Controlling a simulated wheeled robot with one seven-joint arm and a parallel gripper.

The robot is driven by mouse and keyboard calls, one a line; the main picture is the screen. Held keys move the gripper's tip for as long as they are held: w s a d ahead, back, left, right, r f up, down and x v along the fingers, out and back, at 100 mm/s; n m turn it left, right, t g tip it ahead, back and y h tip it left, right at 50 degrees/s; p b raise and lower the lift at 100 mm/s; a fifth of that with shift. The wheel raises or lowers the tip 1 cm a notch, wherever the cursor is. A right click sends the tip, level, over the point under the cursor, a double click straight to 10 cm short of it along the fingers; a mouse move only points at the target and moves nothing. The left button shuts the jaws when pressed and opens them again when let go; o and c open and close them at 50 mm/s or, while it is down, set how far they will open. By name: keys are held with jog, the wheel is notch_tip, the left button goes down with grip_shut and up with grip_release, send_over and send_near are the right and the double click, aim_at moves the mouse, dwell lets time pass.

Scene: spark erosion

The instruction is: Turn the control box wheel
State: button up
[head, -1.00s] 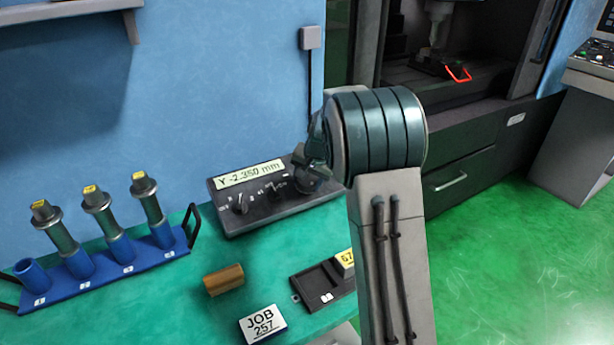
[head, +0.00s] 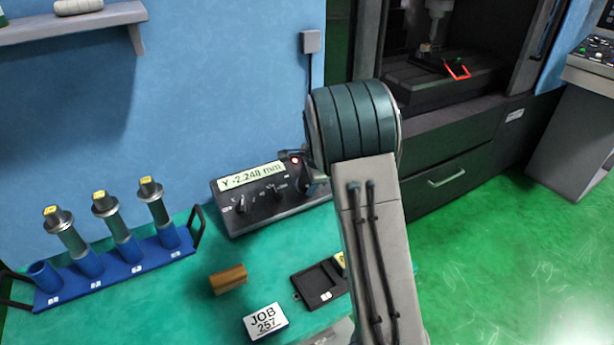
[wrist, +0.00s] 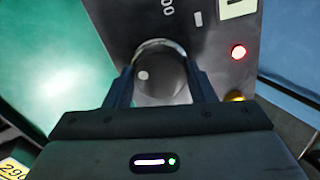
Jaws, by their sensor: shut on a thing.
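The control box (head: 255,216) is a dark box on the green bench, with a lit display (head: 252,176) reading Y -2.240 mm. In the wrist view its panel (wrist: 205,62) shows a red light (wrist: 238,52) and a yellow button at the lower right. The wheel (wrist: 160,75) is a dark round knob with a pale dot, between the two fingers of my gripper (wrist: 162,88). My gripper is shut on the wheel. In the head view my arm hides most of the wheel and the gripper.
A blue rack (head: 120,268) with several tool holders stands at the left of the bench. A wooden block (head: 228,279), a JOB 257 card (head: 265,321) and a dark tray (head: 318,284) lie in front of the box. The machine (head: 440,135) stands behind my arm.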

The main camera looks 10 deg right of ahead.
jog(key=shift+m+p, duration=0.3)
jog(key=shift+m, duration=0.3)
jog(key=shift+f, duration=0.1)
jog(key=shift+d, duration=0.1)
jog(key=o, duration=1)
jog(key=shift+c, duration=0.2)
jog(key=shift+s+r, duration=0.15)
jog(key=shift+r, duration=0.25)
jog(key=v, duration=1.3)
jog(key=shift+b, duration=0.35)
